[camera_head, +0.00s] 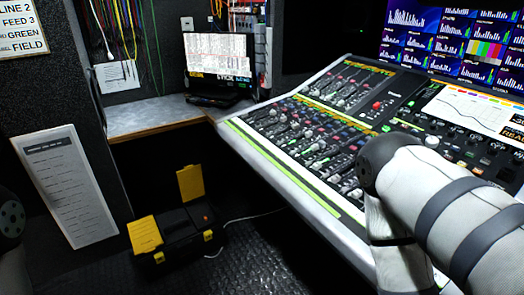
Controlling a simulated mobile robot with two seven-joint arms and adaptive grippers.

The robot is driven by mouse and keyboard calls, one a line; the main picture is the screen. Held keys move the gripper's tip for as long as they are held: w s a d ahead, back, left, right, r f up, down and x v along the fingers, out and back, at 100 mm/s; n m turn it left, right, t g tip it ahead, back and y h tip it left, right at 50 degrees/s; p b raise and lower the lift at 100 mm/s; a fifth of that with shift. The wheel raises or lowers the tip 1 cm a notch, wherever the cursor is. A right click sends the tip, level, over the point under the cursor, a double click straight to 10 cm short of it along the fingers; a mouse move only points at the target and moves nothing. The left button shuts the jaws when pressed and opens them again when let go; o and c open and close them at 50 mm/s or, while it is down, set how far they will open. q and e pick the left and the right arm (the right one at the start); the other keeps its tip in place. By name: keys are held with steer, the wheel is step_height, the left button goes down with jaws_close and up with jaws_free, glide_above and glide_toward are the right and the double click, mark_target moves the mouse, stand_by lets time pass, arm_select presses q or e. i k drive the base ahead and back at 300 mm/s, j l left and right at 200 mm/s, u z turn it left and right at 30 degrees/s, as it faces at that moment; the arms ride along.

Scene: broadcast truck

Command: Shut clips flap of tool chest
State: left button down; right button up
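The tool chest (178,241) is a black box with yellow parts on the dark floor, left of the picture's middle. One yellow flap (191,183) stands upright at its back right. Another yellow flap (145,235) lies flat on its left part. Small yellow latches show on its front. I cannot tell which flap covers the clips. Neither of my grippers is in view. My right arm shows at the right, bent over the console, and its gripper end is hidden or out of frame. A dark part of my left arm shows at the left edge.
A mixing console (300,150) with a pale edge fills the right. A white cable (250,216) lies on the floor right of the chest. Floor in front of the chest looks clear.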

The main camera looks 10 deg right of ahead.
mark_target(191, 181)
steer(key=i+j+z, duration=0.1)
steer(key=i+j, duration=0.25)
steer(key=i+j+z, duration=0.15)
steer(key=i+j, duration=0.15)
steer(key=i+j+z, duration=0.1)
steer(key=i+j, duration=0.2)
steer(key=j, duration=0.25)
steer(key=i+j+z, duration=0.2)
steer(key=i+j, duration=0.5)
steer(key=i, duration=0.15)
